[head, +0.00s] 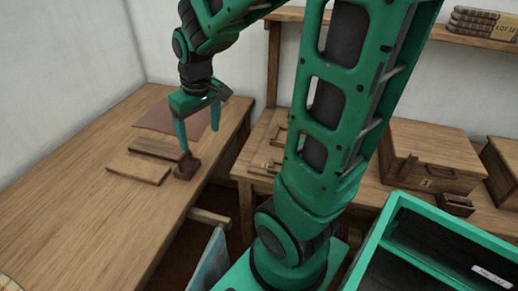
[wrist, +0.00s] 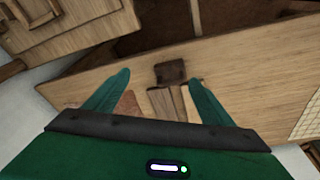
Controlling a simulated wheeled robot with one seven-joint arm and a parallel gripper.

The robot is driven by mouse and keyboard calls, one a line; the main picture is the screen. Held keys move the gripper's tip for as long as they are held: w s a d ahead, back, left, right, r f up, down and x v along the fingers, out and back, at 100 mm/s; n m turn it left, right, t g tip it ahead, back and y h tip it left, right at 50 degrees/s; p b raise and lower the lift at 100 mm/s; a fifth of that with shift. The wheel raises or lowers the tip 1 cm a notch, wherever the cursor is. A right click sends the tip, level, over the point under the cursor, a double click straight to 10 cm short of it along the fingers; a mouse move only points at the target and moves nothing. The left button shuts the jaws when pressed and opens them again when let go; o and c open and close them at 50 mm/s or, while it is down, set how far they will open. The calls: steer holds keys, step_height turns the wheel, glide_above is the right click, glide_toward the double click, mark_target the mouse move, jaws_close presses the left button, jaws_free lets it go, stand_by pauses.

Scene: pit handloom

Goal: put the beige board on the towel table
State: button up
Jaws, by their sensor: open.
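The beige board (head: 138,168) lies flat on the long wooden table (head: 85,215) at the left of the head view. A browner board (head: 158,146) lies right beside it, on its far side. In the wrist view the beige board (wrist: 188,106) is partly hidden by my gripper's body. My gripper (head: 200,138) is open and empty, pointing down above the table's edge near the boards. A dark brown block (head: 187,166) stands by the near fingertip; it also shows between the fingers in the wrist view (wrist: 171,72). Contact with it cannot be told.
A reddish-brown sheet (head: 170,117) lies behind the boards. A cream checked cloth (wrist: 308,120) lies on the wood at the right of the wrist view. A wooden chest (head: 425,155) stands on another table at the right. A green open bin (head: 440,235) is in front.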

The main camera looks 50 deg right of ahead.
steer(key=s+d+m+g, duration=0.1)
steer(key=s+d+m, duration=0.1)
steer(key=s, duration=0.7)
steer(key=s+d+m+g, duration=0.1)
steer(key=s+m, duration=0.3)
steer(key=s, duration=0.6)
steer(key=shift+s+d+r+y, duration=0.25)
steer(key=shift+d+r, duration=0.2)
steer(key=shift+d, duration=0.35)
